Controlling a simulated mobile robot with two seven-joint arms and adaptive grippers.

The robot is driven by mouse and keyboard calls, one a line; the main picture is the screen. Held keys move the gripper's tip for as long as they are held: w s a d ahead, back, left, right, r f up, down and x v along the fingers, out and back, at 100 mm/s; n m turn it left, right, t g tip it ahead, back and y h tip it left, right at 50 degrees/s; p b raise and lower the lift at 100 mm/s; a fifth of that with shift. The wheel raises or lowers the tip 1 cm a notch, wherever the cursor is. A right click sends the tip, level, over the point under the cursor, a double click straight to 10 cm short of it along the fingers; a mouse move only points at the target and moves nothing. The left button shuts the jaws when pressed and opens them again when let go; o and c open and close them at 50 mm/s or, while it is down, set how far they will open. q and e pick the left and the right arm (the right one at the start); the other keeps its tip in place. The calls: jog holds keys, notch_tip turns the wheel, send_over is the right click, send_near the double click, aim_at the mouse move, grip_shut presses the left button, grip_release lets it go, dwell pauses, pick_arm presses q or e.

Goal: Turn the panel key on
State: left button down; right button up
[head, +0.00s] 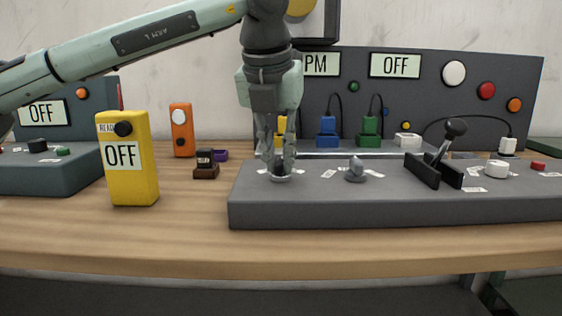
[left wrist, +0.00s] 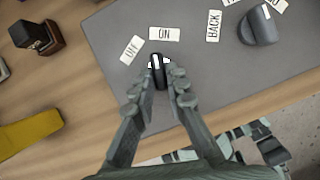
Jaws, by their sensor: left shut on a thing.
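The panel key (left wrist: 158,74) is a small dark knob with white marks at its tip, at the left end of the low grey panel (head: 300,215). In the left wrist view an OFF label (left wrist: 131,50) lies up and left of it, and an ON label (left wrist: 165,33) lies just above it. The key's long side runs nearly up the picture; I cannot tell exactly which label it points to. My left gripper (head: 280,172) points straight down over the key and is shut on it, its fingers on either side. The fingers hide most of the key in the head view.
A grey knob (head: 356,171), a black lever (head: 447,155) and a white knob (head: 496,169) stand farther right on the panel. A yellow OFF box (head: 130,175) and a small brown block (head: 206,170) stand to the left. Plugs and a display board (head: 430,100) are behind.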

pick_arm(q)
jog(key=shift+a+m+h, duration=0.2)
jog(key=shift+m+h, duration=0.4)
jog(key=shift+m, duration=1)
jog(key=c, duration=1.5)
grip_release()
jog(key=shift+c, duration=0.2)
jog(key=shift+r, duration=0.15)
jog(key=v, duration=1.1)
jog(key=shift+a+r, duration=0.15)
jog(key=shift+r, duration=0.25)
